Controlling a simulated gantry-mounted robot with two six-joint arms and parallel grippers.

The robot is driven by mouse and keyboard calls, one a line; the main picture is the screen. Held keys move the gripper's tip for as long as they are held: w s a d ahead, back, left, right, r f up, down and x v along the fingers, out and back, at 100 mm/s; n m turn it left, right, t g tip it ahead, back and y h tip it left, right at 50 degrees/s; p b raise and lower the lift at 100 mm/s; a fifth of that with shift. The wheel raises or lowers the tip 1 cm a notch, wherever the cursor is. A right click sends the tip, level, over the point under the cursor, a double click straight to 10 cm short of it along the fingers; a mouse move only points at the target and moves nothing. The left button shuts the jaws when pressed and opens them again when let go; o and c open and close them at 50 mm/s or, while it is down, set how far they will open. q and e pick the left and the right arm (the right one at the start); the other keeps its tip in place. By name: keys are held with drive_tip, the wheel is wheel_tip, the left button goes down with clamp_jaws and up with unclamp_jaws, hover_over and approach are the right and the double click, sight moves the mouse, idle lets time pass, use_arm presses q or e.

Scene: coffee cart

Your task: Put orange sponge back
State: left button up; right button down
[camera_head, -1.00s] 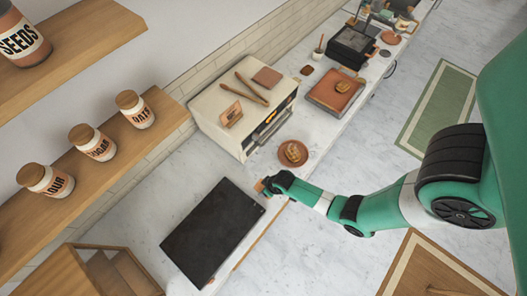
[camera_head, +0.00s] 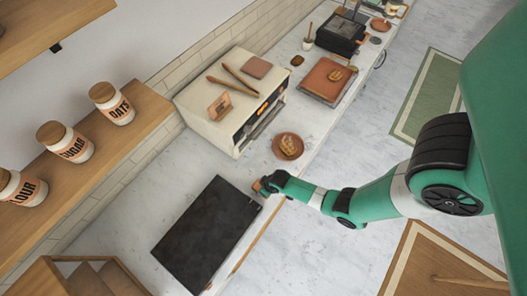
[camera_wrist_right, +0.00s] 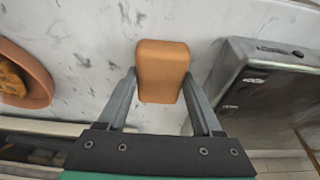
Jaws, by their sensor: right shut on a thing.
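The orange sponge (camera_wrist_right: 163,68) is a rounded block in the right wrist view, held between the two fingers of my right gripper (camera_wrist_right: 162,90). In the head view only a small orange end of the sponge (camera_head: 257,185) shows at the tip of my right gripper (camera_head: 263,185). They are over the front part of the pale marble counter, just beyond the upper right side of the black slab (camera_head: 207,235). I cannot tell whether the sponge touches the counter. My left gripper is not in view.
A plate with a pastry (camera_head: 288,146) is close to the gripper, in front of the cream toaster oven (camera_head: 232,103). A brown tray (camera_head: 322,78) and a black appliance (camera_head: 340,35) are farther along. Jars (camera_head: 110,104) stand on a wall shelf. Bare counter surrounds the slab.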

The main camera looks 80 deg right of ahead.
drive_tip(key=c, duration=0.5)
unclamp_jaws()
drive_tip(key=shift+f, duration=0.15)
drive_tip(key=o, duration=0.5)
drive_tip(key=shift+c, duration=0.2)
drive_tip(key=p+v, duration=0.4)
drive_tip(key=v, duration=0.3)
drive_tip(key=shift+w, duration=0.15)
drive_tip(key=shift+r+p, duration=0.5)
drive_tip(key=shift+p, duration=0.25)
drive_tip(key=shift+s, duration=0.25)
drive_tip(key=shift+f, duration=0.1)
